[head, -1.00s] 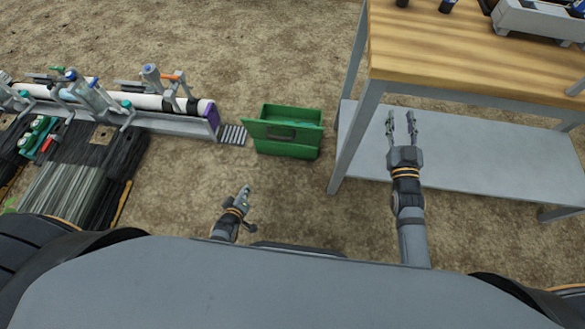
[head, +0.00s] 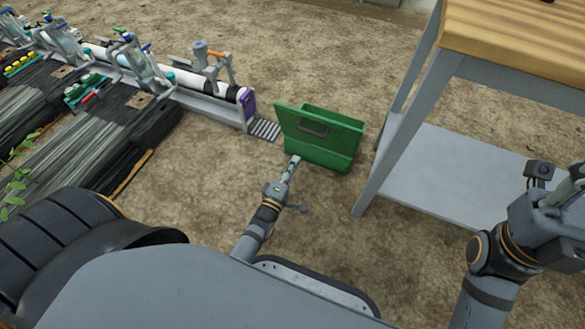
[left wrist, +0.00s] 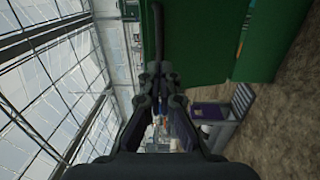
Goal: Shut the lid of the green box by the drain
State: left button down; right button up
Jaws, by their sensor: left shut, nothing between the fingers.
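The green box (head: 333,161) stands on the ground beside the drain grate (head: 265,130). In the left wrist view green panels (left wrist: 205,40) fill the upper right, close to the shut fingertips (left wrist: 155,72). My right gripper (head: 560,182) is open and empty at the right edge, away from the box.
A table with a wooden top (head: 515,45) and a grey lower shelf (head: 450,175) stands right of the box, its near leg close by. A pipe manifold (head: 215,95) with valves runs to the left of the drain. Bare ground lies between me and the box.

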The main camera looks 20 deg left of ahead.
pick_arm(q)
jog(key=w+b, duration=0.4)
jog(key=w, duration=0.5)
jog(key=shift+w+d+r, duration=0.25)
jog(key=shift+w+r, duration=0.05)
